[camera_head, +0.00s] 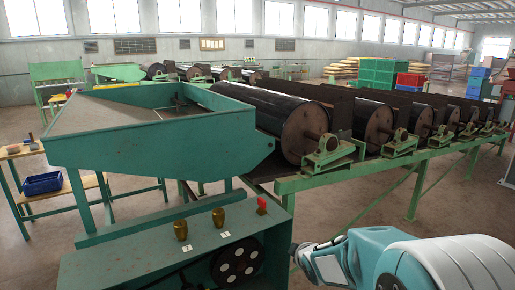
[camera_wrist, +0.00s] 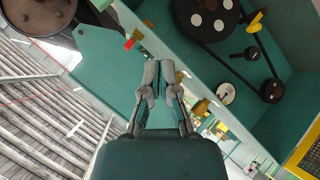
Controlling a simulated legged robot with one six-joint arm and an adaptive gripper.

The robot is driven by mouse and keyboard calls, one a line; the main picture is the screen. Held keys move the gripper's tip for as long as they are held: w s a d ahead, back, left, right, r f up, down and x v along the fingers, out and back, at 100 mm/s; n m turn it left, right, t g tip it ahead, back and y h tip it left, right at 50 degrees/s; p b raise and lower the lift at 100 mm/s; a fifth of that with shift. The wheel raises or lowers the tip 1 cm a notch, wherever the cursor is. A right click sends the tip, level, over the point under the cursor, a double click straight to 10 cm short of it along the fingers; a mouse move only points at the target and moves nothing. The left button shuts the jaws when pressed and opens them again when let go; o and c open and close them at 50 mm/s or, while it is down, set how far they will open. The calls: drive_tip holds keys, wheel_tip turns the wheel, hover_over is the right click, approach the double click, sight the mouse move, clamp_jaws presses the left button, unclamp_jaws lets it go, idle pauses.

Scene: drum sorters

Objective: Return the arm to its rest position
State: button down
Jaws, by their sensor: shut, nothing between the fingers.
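My gripper (camera_wrist: 160,75) shows in the wrist view with its two grey fingers together and nothing between them. Beyond the fingertips is the green machine housing (camera_wrist: 105,70), seen tilted, with a red knob and brass knobs on it. I cannot tell the exact gap between the fingers and the housing. In the head view my white and teal arm is at the lower right, beside the front of the green machine (camera_head: 160,255). The fingers cannot be made out clearly there.
A green hopper (camera_head: 150,130) stands above the control panel, which bears brass knobs (camera_head: 181,229) and a red knob (camera_head: 262,204). Dark drums (camera_head: 285,120) line a green frame (camera_head: 390,165) behind. A blue bin (camera_head: 42,183) sits at left. Open floor (camera_head: 460,210) lies at right.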

drive_tip(key=s+d+r+m+g+h, duration=0.1)
drive_tip(key=s+d+r+m, duration=0.1)
drive_tip(key=s+r+m, duration=0.45)
drive_tip(key=s+d+r+m+g+h, duration=0.1)
drive_tip(key=s+d+r+g, duration=0.15)
drive_tip(key=s, duration=0.75)
drive_tip(key=s+r+m+g, duration=0.1)
drive_tip(key=s+m, duration=0.4)
drive_tip(key=s, duration=1.1)
drive_tip(key=shift+a+r+g, duration=0.25)
drive_tip(key=shift+a+g, duration=0.05)
drive_tip(key=shift+g, duration=0.05)
drive_tip(key=shift+m, duration=0.25)
